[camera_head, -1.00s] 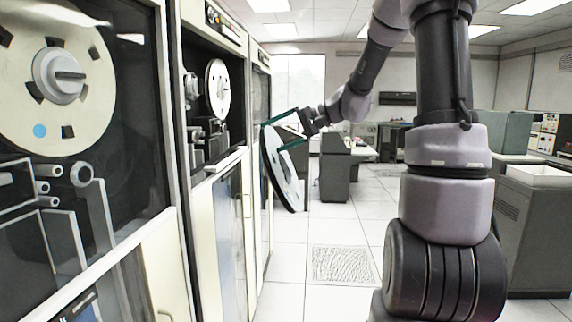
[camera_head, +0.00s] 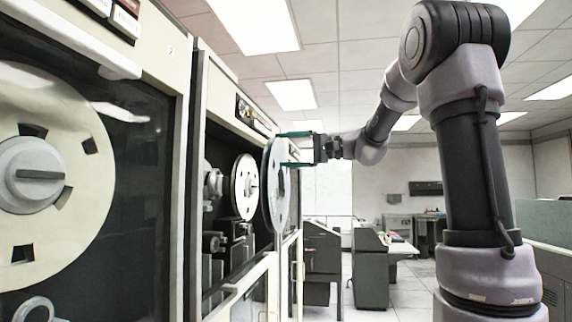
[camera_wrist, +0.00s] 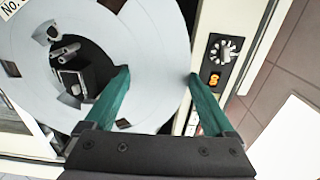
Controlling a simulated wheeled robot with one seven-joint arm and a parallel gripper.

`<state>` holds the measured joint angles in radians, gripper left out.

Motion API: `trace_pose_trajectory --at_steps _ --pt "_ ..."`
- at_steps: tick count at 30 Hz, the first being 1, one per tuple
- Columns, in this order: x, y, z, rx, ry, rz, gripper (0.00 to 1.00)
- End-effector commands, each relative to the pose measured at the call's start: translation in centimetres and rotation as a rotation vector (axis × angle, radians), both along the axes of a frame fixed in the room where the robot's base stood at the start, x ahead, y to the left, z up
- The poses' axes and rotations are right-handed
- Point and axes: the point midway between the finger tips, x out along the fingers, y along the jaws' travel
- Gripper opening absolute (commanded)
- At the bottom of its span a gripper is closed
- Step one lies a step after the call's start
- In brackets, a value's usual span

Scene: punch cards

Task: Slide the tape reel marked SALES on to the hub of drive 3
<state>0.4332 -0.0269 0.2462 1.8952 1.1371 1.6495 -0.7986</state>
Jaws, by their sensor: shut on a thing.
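My gripper (camera_head: 297,150) is shut on the rim of a pale tape reel (camera_head: 275,190), which hangs nearly upright and edge-on in front of the drives. In the wrist view my gripper (camera_wrist: 159,75) has one green finger inside the reel's opening and the other at its outer edge. The held reel is apart from that hub.
A near drive with a large mounted reel (camera_head: 45,170) fills the left. A panel with a dial (camera_wrist: 226,48) and an orange lit digit (camera_wrist: 214,79), hard to read, is beside the held reel. Grey desks (camera_head: 370,265) stand farther back; the aisle is open.

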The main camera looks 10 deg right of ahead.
Motion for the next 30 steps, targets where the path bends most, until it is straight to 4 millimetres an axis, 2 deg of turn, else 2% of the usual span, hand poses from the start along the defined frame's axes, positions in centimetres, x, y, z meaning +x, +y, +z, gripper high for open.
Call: trace_pose_trajectory --at_steps 30 --pt "3.9 9.8 0.0 0.002 -0.001 0.003 0.00"
